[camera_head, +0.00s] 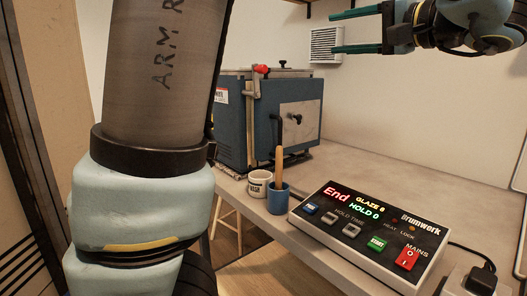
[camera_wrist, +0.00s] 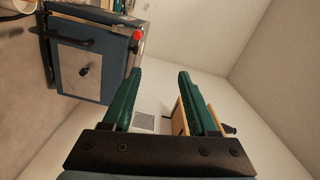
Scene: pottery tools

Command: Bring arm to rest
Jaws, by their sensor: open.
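My gripper (camera_head: 357,31) is at the top right of the head view, raised above the bench. Its two green fingers point left and stand apart, with nothing between them. In the wrist view the gripper (camera_wrist: 158,88) also shows open and empty, with the fingers pointing toward the wall. My arm fills the left of the head view and hides what is behind it.
A blue kiln (camera_head: 240,125) stands at the back of the bench (camera_head: 380,165). A white cup (camera_head: 259,184), a blue cup (camera_head: 277,203) with a wooden handle in it and a lit control box (camera_head: 370,235) are nearer. A wall vent (camera_head: 325,45) is behind the fingers.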

